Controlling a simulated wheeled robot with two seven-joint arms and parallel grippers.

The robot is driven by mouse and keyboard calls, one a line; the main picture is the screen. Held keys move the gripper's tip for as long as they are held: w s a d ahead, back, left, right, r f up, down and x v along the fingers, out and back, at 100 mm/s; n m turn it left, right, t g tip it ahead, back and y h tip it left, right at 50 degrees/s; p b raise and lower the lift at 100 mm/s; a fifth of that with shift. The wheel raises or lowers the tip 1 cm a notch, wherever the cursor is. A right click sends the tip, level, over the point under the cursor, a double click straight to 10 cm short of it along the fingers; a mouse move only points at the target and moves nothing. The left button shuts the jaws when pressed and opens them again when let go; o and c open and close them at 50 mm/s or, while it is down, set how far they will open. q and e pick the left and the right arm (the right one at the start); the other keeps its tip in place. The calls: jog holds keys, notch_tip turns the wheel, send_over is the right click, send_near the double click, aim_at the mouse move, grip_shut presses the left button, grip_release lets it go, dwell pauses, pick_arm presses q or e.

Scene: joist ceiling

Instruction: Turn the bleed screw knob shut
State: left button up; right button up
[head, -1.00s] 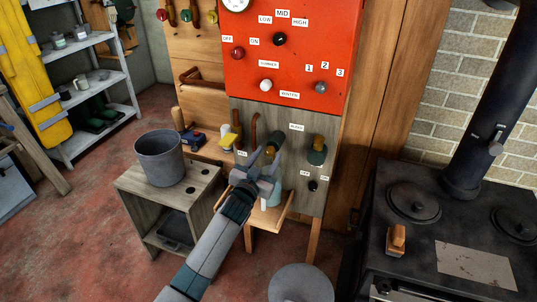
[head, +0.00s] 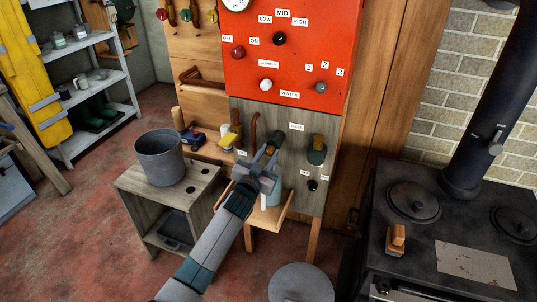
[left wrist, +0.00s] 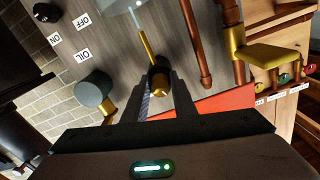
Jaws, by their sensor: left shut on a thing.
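The bleed screw knob, a small dark and brass piece (head: 275,138), sticks out of the grey wood panel below the red board. My left gripper (head: 271,154) reaches up to it from below, its fingertips close together at the knob. In the left wrist view the brass end of the knob (left wrist: 159,82) sits between the fingers (left wrist: 158,92) of my left gripper, which is shut on it. A thin brass rod runs from it toward a pale jar (left wrist: 122,5). Part of the knob is hidden by the fingers. My right gripper is not in view.
A round grey-green knob (head: 316,155) sits to the right on the panel, with a small black switch (head: 313,185) below. Copper pipes (left wrist: 194,45) and a yellow handle (left wrist: 272,54) are near the gripper. A bucket (head: 160,157) and black stove (head: 450,240) flank the panel.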

pick_arm(q)
jog(key=shift+m, duration=1.1)
jog(key=m, duration=0.2)
jog(key=shift+m, duration=0.4)
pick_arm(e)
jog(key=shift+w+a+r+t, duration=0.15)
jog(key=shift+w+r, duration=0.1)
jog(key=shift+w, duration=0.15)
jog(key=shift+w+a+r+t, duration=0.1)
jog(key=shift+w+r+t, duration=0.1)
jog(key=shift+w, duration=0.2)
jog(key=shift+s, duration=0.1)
pick_arm(q)
jog(key=o, duration=1)
jog(key=shift+o, duration=0.2)
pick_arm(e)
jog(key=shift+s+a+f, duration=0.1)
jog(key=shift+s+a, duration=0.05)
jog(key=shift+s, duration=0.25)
pick_arm(q)
jog(key=shift+a, duration=0.1)
